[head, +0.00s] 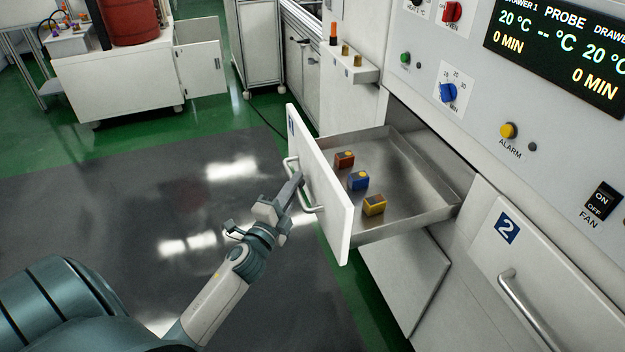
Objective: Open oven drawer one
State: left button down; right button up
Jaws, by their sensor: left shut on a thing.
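Oven drawer one (327,207) is pulled out of the white oven, its front panel standing well away from the body. Its metal tray (415,180) shows, with a red block (344,160), a blue block (358,181) and a yellow block (374,205) lying in it. The drawer's bar handle (308,208) is on the outer face of the panel. My left gripper (294,188) is shut on this handle, its fingers partly hiding it. My right gripper is not in view.
Drawer two (560,270) with its handle (525,310) is shut at the right. The control panel (470,90) with knobs and a display is above. A white cabinet (120,80) with a red drum stands at the far left. The dark floor mat (120,210) is clear.

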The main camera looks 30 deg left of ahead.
pick_arm(q)
jog(key=shift+s+a, duration=0.2)
jog(key=shift+s, duration=0.1)
jog(key=c, duration=1.8)
grip_release()
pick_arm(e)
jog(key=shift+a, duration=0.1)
